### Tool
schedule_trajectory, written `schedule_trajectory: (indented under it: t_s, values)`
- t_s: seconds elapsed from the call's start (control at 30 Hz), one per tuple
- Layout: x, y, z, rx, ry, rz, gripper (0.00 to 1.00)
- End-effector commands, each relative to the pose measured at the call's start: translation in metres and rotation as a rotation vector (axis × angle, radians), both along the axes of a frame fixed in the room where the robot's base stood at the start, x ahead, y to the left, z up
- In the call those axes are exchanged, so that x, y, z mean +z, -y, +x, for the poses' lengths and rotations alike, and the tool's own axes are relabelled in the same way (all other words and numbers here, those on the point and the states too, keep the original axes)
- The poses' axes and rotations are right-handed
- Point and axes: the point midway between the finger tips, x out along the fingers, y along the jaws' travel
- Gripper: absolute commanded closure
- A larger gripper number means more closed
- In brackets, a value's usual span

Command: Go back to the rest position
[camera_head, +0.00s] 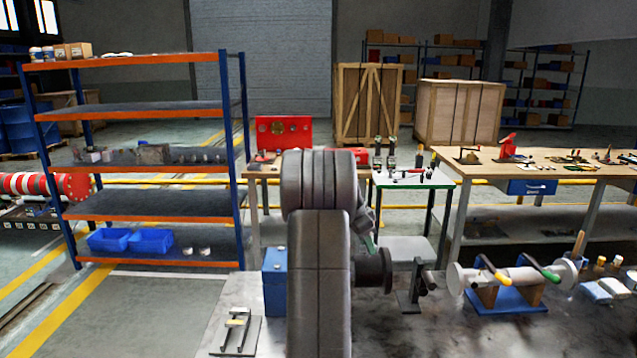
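My own grey arm stands upright in the middle of the head view and hides what is behind it. A small grey part beside the arm's right edge may belong to my gripper (366,215). Its fingers are not clear, and I cannot tell whether it is open or shut or holds anything. A dark green piece shows just below that part; I cannot tell if it is held or lies behind.
The near bench (420,335) carries a blue box (275,280), a dark round flange (374,270) and a grey cylinder on a blue stand (508,299). A blue-and-orange shelf (150,198) stands left. A wooden workbench (560,168) stands right. Open floor (150,310) lies front left.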

Motion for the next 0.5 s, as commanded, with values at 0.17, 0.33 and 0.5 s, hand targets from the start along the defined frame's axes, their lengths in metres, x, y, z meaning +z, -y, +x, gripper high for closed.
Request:
schedule_trajectory:
  t_s: [0.17, 0.33, 0.5]
  values:
    - [0.0014, 0.0007, -0.0017, 0.145, 0.000, 0.001, 0.69]
    - [0.0023, 0.0010, -0.0021, 0.283, -0.001, 0.000, 0.69]
    - [0.0031, 0.0016, -0.0029, 0.412, -0.001, 0.000, 0.69]
